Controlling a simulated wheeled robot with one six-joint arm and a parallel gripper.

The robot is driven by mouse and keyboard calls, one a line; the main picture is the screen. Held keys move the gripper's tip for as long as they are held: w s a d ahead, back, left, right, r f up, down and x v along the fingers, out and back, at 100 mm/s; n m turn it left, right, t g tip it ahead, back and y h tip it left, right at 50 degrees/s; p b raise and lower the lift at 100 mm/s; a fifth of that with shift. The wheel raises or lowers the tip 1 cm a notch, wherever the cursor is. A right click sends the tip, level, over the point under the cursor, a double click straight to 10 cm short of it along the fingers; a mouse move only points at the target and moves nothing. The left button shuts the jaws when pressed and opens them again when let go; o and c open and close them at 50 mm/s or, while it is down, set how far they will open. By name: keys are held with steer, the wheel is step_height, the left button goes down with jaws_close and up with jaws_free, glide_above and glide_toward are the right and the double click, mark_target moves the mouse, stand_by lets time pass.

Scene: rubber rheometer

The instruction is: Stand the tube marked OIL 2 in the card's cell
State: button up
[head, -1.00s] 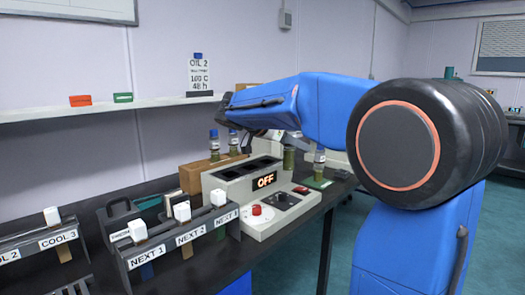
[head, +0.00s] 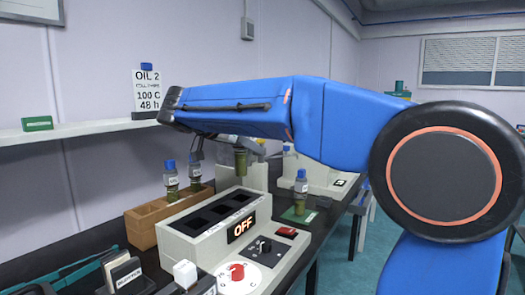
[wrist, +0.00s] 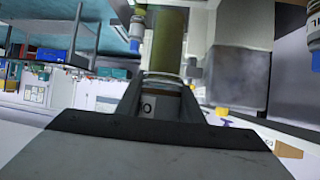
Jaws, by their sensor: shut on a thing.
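The card (head: 147,92) on the wall shelf reads OIL 2, 100 C, 48 h. The grey heater block (head: 215,220) has a row of dark square cells on top and an OFF display. My gripper (wrist: 158,88) is shut on an olive tube (head: 240,160), which hangs over the back end of the block, apart from the cells. In the wrist view the tube (wrist: 168,40) rises between the jaws; its label shows only an O-like mark, so I cannot read its name. In the head view my forearm hides most of the gripper.
Two blue-capped tubes (head: 171,180) (head: 195,168) stand in a wooden rack (head: 143,232) left of the block. Another blue-capped tube (head: 300,188) stands on a green mat (head: 297,217) to the right. A white-topped holder (head: 185,272) is at the block's front left.

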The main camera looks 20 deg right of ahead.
stand_by(0.3)
glide_above(249, 195)
steer(key=shift+w+f, duration=0.15)
steer(key=shift+f, duration=2.7)
steer(key=shift+f, duration=3.4)
steer(key=shift+r, duration=0.1)
steer(key=shift+r, duration=3)
